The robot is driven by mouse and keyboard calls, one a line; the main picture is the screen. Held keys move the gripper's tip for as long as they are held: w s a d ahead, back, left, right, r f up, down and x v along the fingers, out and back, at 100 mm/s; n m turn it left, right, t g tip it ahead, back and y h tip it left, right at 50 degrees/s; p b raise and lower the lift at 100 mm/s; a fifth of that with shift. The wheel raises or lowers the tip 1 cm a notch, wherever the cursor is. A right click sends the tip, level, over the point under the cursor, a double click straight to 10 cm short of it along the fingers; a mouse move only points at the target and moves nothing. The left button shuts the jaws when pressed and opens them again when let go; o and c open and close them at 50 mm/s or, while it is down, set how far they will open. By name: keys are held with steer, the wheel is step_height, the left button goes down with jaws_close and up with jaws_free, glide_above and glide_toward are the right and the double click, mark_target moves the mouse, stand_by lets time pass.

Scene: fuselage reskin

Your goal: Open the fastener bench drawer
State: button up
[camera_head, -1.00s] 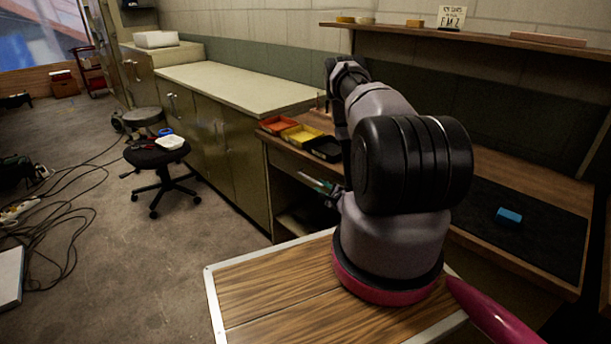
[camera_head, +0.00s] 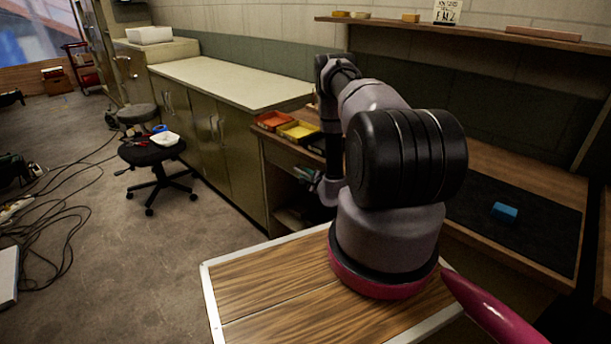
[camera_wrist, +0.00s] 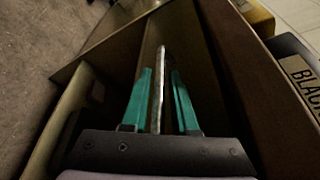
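The fastener bench drawer (camera_head: 277,152) is under the top of the wooden bench, in the middle of the head view. It looks shut, though my arm hides part of its front. In the wrist view a thin metal bar (camera_wrist: 158,82), which looks like the drawer's handle, stands between the two teal fingers of my gripper (camera_wrist: 160,90). The fingers are open, with a gap on each side of the bar. In the head view my gripper (camera_head: 303,172) is small, at the drawer front and partly hidden by my arm.
Red (camera_head: 272,120) and yellow (camera_head: 299,131) bins stand on the bench top above the drawer. A black bin with a label (camera_wrist: 298,72) shows in the wrist view. A stool (camera_head: 152,153) stands on the floor to the left, with cables beyond it. A blue block (camera_head: 504,211) lies on the dark mat.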

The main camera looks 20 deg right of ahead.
jaws_close()
stand_by(1.4)
